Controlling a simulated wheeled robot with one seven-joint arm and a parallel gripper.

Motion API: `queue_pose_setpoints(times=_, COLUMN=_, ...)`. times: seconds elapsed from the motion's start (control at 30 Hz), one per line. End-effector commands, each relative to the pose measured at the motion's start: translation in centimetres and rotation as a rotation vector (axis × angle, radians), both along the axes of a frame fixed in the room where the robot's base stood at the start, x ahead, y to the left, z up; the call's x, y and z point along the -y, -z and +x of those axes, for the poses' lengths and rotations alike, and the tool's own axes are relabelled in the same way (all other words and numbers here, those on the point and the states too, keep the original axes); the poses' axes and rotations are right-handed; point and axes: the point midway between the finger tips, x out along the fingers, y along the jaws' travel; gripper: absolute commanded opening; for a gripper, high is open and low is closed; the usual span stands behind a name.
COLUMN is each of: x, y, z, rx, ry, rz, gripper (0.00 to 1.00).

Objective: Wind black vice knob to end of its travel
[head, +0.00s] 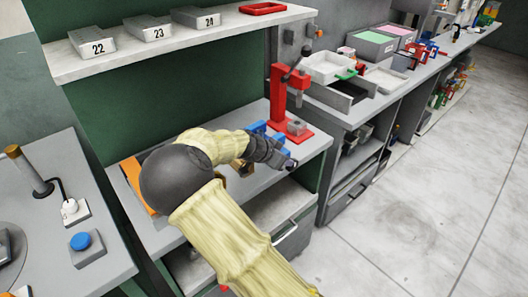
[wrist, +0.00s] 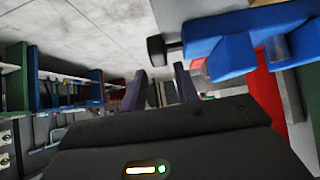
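The blue vice (wrist: 222,55) fills the upper right of the wrist view. Its black knob (wrist: 157,50) sticks out on the left end of a short black shaft. My gripper (wrist: 160,72) is open, with its two dark fingers apart and the knob showing just beyond the gap between their tips. I cannot tell whether they touch it. In the head view my gripper (head: 282,158) is at the front of the bench, and it hides most of the blue vice (head: 257,127).
A red press (head: 279,92) stands on the grey bench beside the vice, with a grey block (head: 297,128) on its base. A shelf (head: 150,55) with numbered bins hangs above. A side counter (head: 350,112) with trays is to the right. The floor (head: 400,220) at right is clear.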

Motion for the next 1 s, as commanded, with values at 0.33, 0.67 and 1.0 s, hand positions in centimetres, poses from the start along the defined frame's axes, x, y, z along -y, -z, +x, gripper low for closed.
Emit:
queue_pose_setpoints(times=0.33, x=-4.4, y=-4.9, z=-3.0, rx=0.002, ry=-0.005, rz=0.003, gripper=0.31)
queue_pose_setpoints(times=0.67, x=-7.0, y=-7.9, z=-5.0, rx=0.001, ry=-0.002, rz=0.0, gripper=0.31)
queue_pose_setpoints(times=1.0, x=-7.1, y=-8.0, z=-5.1, rx=0.0, ry=-0.001, rz=0.0, gripper=0.31)
